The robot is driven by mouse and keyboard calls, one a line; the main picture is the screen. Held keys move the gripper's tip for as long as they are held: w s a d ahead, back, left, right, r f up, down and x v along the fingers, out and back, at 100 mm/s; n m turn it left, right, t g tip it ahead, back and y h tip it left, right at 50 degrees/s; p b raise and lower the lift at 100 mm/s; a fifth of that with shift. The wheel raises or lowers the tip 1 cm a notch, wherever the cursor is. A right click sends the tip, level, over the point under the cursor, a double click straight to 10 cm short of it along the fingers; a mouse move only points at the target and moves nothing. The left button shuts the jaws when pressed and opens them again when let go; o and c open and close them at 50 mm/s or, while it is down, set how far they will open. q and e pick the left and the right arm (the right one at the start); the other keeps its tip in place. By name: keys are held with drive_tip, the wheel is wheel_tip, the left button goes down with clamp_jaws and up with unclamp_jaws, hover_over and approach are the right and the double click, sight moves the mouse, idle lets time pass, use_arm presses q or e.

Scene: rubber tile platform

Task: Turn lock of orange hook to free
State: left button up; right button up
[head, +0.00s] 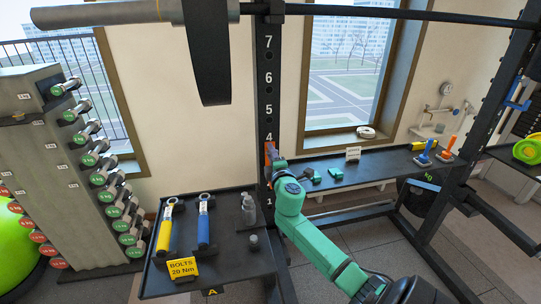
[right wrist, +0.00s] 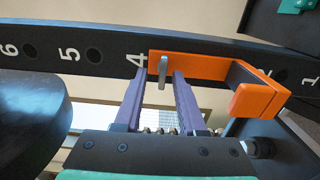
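The orange hook (head: 269,150) is mounted on the black numbered upright (head: 268,100) near the number 4. In the right wrist view the hook (right wrist: 205,64) lies along the post, with a thick block at its right end. Its lock looks like a small grey metal lever (right wrist: 163,72), standing upright across the picture near the hook's left end. My right gripper (right wrist: 159,80) is open, its purple fingers either side of the lever's lower end, with gaps visible. In the head view the right gripper (head: 275,168) is at the hook, its fingers mostly hidden. My left gripper is not in view.
A shelf (head: 385,160) behind right holds teal items and tools. A dumbbell rack (head: 60,170) stands left; a bar crosses overhead.

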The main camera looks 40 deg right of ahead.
drive_tip(key=shift+a+f, duration=0.1)
drive_tip(key=shift+s+a, duration=0.15)
drive_tip(key=shift+a, duration=0.05)
drive_tip(key=b+v, duration=0.2)
drive_tip(key=v, duration=1.2)
drive_tip(key=shift+d+r, duration=0.15)
drive_tip(key=shift+r, duration=0.05)
